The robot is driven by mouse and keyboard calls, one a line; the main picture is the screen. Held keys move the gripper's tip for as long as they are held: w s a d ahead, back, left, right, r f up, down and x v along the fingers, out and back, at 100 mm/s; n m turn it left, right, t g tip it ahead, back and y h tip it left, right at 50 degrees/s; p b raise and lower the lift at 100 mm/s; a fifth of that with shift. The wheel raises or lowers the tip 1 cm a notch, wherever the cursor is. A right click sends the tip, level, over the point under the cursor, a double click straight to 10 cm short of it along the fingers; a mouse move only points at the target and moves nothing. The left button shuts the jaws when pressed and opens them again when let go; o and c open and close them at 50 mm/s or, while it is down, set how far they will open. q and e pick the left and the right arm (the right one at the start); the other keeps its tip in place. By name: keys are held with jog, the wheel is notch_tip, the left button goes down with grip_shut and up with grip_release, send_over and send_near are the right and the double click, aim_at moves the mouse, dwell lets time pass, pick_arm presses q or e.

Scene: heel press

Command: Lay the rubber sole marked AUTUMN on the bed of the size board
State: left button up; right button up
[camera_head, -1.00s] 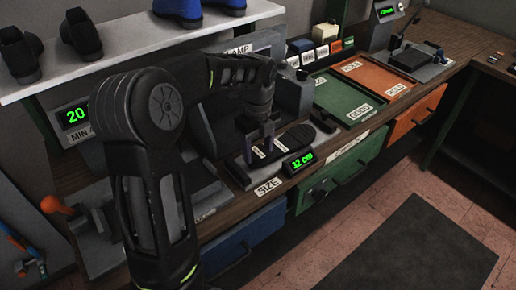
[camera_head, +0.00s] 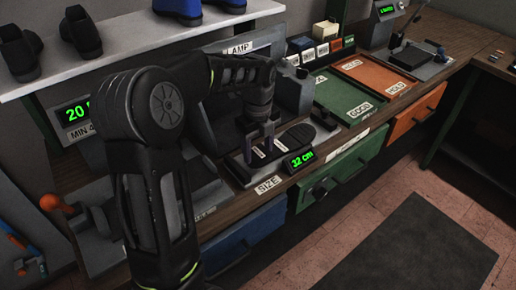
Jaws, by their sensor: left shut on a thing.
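The size board (camera_head: 238,172) lies on the bench with a SIZE label and a green display (camera_head: 300,159) that seems to read 32 cm. A dark sole (camera_head: 297,137) lies along its bed, flat as far as I can tell. Its marking is too small to read, so I cannot confirm AUTUMN. My left gripper (camera_head: 262,147) points down over the near-left part of the board and is shut on the sole. Small white patches show by its fingers. The grip itself is partly hidden. My right gripper is out of view.
A green tray (camera_head: 335,98) and an orange tray (camera_head: 385,80) lie right of the board. Small boxes (camera_head: 322,52) stand behind them. A clamp block (camera_head: 293,92) is close behind my gripper. A shoe shelf (camera_head: 130,50) hangs above at left.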

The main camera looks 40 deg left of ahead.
pick_arm(q)
jog(key=o, duration=1.6)
jog(key=shift+o, duration=0.3)
jog(key=o, duration=0.4)
notch_tip(320, 180, up, 3)
jog(key=p, duration=0.2)
jog(key=shift+s+p, duration=0.1)
jog(key=shift+p, duration=0.2)
jog(key=shift+r+p, duration=1.65)
jog(key=shift+r, duration=0.4)
